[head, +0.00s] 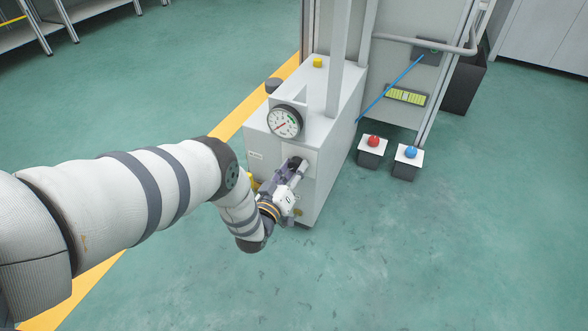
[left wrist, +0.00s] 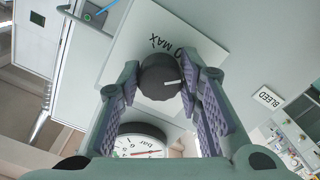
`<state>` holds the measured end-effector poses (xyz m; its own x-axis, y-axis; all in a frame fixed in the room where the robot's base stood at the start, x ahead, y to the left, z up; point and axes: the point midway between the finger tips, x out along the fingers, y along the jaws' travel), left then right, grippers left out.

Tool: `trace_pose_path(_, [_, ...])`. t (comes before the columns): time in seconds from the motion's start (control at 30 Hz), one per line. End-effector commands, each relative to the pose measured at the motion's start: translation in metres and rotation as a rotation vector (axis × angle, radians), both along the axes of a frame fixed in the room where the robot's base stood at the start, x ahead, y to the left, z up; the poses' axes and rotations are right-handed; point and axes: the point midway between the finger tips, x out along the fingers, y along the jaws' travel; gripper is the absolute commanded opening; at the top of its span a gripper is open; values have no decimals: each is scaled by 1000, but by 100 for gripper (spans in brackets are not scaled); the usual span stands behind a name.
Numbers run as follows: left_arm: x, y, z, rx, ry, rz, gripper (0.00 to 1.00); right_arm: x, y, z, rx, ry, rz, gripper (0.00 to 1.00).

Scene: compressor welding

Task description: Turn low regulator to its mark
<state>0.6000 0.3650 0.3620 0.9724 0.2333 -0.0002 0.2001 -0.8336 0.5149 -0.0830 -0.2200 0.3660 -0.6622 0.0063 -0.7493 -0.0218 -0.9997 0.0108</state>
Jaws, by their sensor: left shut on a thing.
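The low regulator knob (left wrist: 160,77) is black and round with a white pointer line, on a pale plate (left wrist: 192,50) lettered "0" and "MAX". My left gripper (head: 297,166) is at the front of the white cabinet, and in the left wrist view (left wrist: 163,82) its fingers are shut on the knob from both sides. In the head view the gripper hides most of the knob. A round pressure gauge (head: 285,122) sits just above; it also shows in the left wrist view (left wrist: 140,146), marked "bar". My right gripper is not in view.
The white cabinet (head: 335,160) stands on a green floor beside a yellow line. A red button (head: 374,141) and a blue button (head: 411,152) stand on low boxes to its right. The floor in front is clear.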

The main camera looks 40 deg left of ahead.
Motion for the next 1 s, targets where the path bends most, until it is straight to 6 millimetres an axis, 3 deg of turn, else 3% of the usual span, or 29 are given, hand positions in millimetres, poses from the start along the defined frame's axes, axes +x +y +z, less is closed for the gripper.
trace_pose_path(0.7, [0,0,0,-64,-15,0,5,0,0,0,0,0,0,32])
trace_pose_path(0.73, [0,0,0,-64,-15,0,39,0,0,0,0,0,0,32])
trace_pose_path(0.8, [0,0,0,-63,-15,0,53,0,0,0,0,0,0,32])
trace_pose_path(1.0, [0,0,0,-62,-15,0,53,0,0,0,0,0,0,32])
